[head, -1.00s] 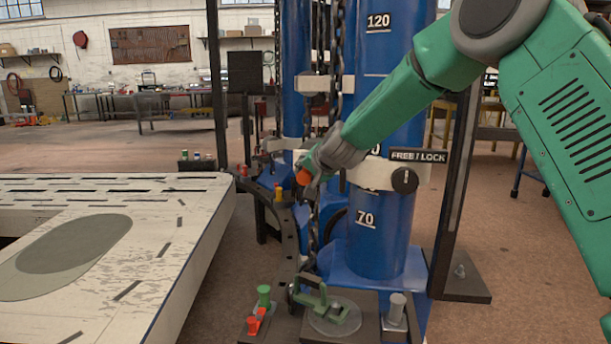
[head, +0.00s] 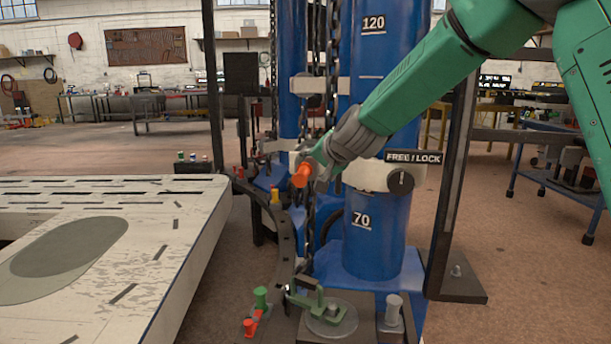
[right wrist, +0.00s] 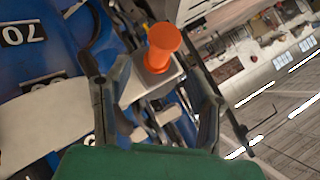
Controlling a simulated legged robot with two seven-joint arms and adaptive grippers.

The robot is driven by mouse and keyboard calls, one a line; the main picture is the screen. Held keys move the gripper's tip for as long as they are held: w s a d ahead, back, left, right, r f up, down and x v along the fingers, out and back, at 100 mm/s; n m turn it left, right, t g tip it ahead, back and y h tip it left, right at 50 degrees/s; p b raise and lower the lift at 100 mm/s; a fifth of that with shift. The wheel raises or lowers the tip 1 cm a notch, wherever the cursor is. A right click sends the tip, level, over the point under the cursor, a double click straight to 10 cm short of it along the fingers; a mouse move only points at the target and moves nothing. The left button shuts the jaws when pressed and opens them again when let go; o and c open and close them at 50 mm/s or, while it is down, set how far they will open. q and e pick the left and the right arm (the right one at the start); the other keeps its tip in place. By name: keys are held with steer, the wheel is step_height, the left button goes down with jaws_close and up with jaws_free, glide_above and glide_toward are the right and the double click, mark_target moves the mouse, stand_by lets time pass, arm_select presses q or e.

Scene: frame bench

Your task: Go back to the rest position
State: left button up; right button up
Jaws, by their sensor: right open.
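My right gripper (head: 322,168) reaches in from the upper right in the head view, beside an orange knob (head: 301,175) in front of the blue columns. In the right wrist view my right gripper's fingers (right wrist: 155,105) are spread apart and empty. The orange knob (right wrist: 163,45) stands on a pale metal block (right wrist: 150,82), in line with the gap between the fingers. I cannot tell whether either finger touches the block. My left gripper is not in view.
A blue column (head: 378,235) with a FREE/LOCK dial (head: 400,181) stands close behind my right arm. Chains (head: 310,225) hang beside it. A pale slotted table (head: 150,230) fills the left. A green clamp (head: 318,306) sits at the front.

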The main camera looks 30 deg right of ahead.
steer(key=v, duration=0.4)
steer(key=s+a+f+n+g+p, duration=0.25)
steer(key=s+f, duration=0.35)
steer(key=f, duration=0.6)
steer(key=s+a+f+n+g+p, duration=0.2)
steer(key=s+a+f+n+g, duration=0.3)
steer(key=f, duration=0.7)
steer(key=s+a+f+n+g+p, duration=0.1)
steer(key=s+f, duration=0.3)
steer(key=s, duration=0.5)
steer(key=s+a+f+n+g+y+p, duration=0.1)
steer(key=s+a+f+n+p, duration=0.1)
steer(key=s, duration=0.8)
steer(key=s+a+f+n+g+p, duration=0.1)
steer(key=s+a+f, duration=0.3)
steer(key=s, duration=0.5)
step_height(320, 180, down, 3)
steer(key=shift+s+r+n+y+p, duration=0.25)
steer(key=shift+s+n+y+p, duration=0.05)
steer(key=shift+s+n+p, duration=0.05)
steer(key=shift+s+a+f, duration=0.1)
steer(key=shift+s, duration=0.1)
steer(key=shift+c, duration=0.5)
